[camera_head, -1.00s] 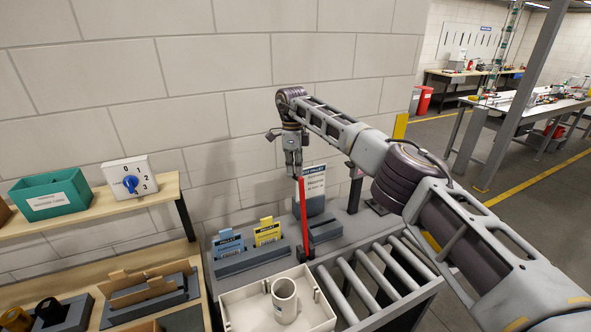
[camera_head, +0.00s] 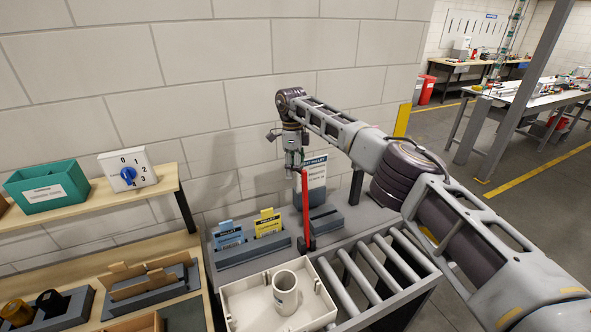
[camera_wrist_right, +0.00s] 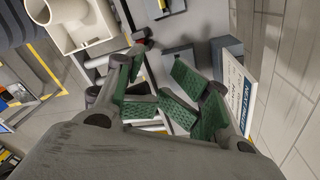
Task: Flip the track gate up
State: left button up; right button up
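The track gate (camera_head: 306,208) is a red bar. In the head view it stands nearly upright from a dark base at the back end of the roller track (camera_head: 362,276). My right gripper (camera_head: 293,167) hangs pointing down just left of the gate's top end. In the right wrist view the gripper (camera_wrist_right: 160,75) shows green-padded fingers spread apart, with nothing clearly between them. A small red part of the gate (camera_wrist_right: 148,43) shows beyond the fingertips; most of the bar is not visible there. I cannot tell whether a finger touches the gate. My left gripper is out of view.
A white tray (camera_head: 239,315) with a white mug (camera_head: 285,292) sits in front of the gate. Blue (camera_head: 229,237) and yellow (camera_head: 267,224) pallet cards stand left of it, and a larger sign (camera_head: 315,177) stands behind. A dial box (camera_head: 138,166) sits on the left shelf.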

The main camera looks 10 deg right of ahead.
jog(key=shift+w+f, duration=0.1)
jog(key=shift+w, duration=0.1)
notch_tip(320, 180, up, 7)
jog(key=shift+w+a, duration=0.2)
jog(key=shift+w, duration=0.25)
dwell(0.8)
dwell(0.6)
